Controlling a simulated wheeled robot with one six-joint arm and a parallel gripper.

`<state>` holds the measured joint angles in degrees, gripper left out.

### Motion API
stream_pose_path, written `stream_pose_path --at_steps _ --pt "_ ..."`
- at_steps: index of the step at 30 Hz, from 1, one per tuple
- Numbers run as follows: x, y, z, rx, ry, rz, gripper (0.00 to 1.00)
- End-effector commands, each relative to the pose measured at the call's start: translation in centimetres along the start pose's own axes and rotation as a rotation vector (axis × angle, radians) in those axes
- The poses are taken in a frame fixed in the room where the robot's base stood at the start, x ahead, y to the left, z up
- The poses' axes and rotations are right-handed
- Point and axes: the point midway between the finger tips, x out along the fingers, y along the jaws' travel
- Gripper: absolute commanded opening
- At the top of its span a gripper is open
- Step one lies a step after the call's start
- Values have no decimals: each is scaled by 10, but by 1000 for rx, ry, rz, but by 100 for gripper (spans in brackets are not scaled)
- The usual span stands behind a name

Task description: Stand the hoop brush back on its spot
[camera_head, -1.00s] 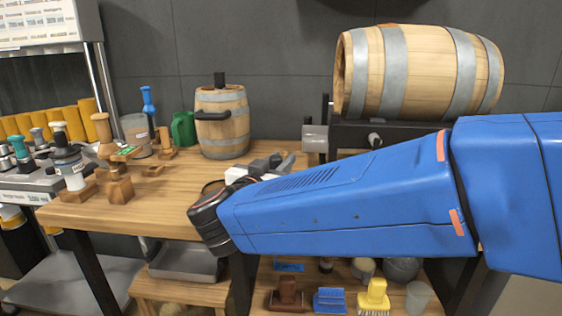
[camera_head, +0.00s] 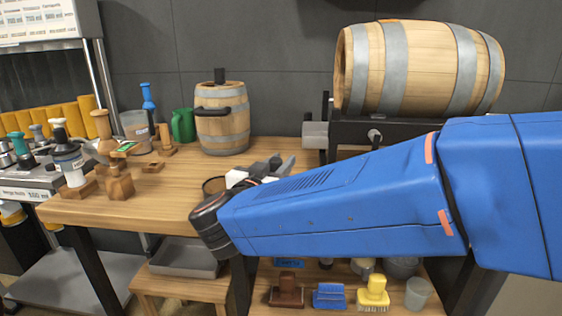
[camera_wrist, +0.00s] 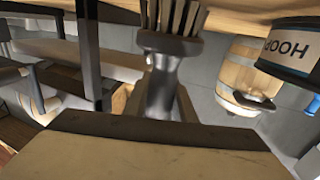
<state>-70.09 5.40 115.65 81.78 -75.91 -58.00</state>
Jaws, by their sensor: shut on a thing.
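That view is upside down, so the bristles point downward. My gripper (camera_head: 272,164) is over the workbench behind my blue arm, only partly visible, and is shut on the brush. A broad tan block with a dark edge covers the bottom of the wrist view and hides the brush's other end. A container labelled HOOP (camera_wrist: 292,50) stands beside the brush in the wrist view, apart from it.
A small upright barrel (camera_head: 222,120) stands at the back of the workbench (camera_head: 180,195). A large barrel (camera_head: 420,72) lies on a dark rack at right. Several stamps and tools crowd the left end. Brown, blue (camera_head: 329,296) and yellow (camera_head: 373,292) brushes stand on the lower shelf.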

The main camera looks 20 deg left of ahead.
Motion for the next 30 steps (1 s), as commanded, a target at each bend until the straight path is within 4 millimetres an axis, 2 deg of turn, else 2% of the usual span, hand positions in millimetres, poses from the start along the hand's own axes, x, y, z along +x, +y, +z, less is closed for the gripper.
stream_pose_path --at_steps 11,12,15,24,30 --pt "0 0 4 1 0 0 0" --pt "0 0 4 1 0 0 26" --pt "0 0 4 1 0 0 45" --pt "-1 0 5 0 0 0 45" --pt "-13 -1 5 0 0 -2 45"
